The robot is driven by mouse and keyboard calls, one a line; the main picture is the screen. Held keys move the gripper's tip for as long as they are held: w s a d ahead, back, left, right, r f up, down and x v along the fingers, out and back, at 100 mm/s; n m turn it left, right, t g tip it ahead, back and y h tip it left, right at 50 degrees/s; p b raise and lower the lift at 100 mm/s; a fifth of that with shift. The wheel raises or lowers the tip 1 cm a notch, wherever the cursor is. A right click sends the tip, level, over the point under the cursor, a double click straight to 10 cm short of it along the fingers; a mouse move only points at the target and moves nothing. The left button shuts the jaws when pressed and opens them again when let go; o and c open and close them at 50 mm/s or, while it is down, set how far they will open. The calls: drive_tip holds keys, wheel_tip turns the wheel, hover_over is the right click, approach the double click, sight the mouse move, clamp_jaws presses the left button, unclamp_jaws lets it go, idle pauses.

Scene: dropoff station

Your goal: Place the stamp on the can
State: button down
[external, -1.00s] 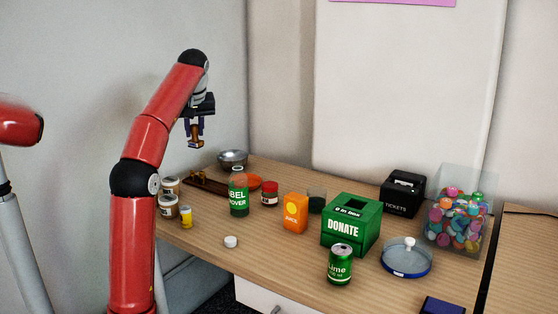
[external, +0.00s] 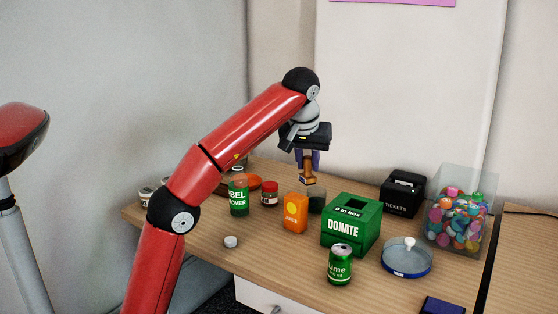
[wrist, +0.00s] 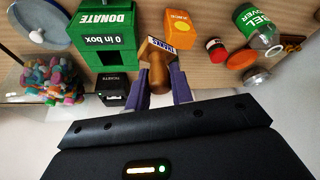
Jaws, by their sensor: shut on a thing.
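My gripper (external: 309,165) is shut on the wooden stamp (external: 308,180) and holds it in the air above the back of the table, behind the orange juice carton and left of the donation box. In the wrist view the stamp (wrist: 157,68) sits between the two purple fingers, with a label strip on its block. The green lime can (external: 340,265) stands upright near the table's front, in front of the donation box. The can is not visible in the wrist view. The stamp and the can are well apart.
The green donation box (external: 350,226) stands behind the can. The juice carton (external: 295,212), green-labelled bottle (external: 238,196) and red-lidded jar (external: 270,194) stand to the left. A round blue-rimmed dish (external: 406,262) lies right of the can. Bare wood (external: 285,258) shows left of the can.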

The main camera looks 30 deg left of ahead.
drive_tip(key=s+d+m+h, duration=0.1)
drive_tip(key=s+d+m, duration=0.1)
drive_tip(key=s+d, duration=0.35)
drive_tip(key=s+d+m, duration=0.1)
drive_tip(key=s+d, duration=0.2)
drive_tip(key=d, duration=0.5)
drive_tip(key=b, duration=0.4)
hover_over(338, 244)
wheel_tip(338, 244, down, 5)
drive_tip(key=shift+f, duration=0.1)
drive_tip(key=shift+f+b, duration=0.7)
drive_tip(key=shift+f, duration=1.1)
drive_tip(key=c, duration=1.7)
unclamp_jaws()
drive_tip(key=shift+f, duration=0.15)
drive_tip(key=o, duration=0.5)
drive_tip(key=shift+c, duration=0.2)
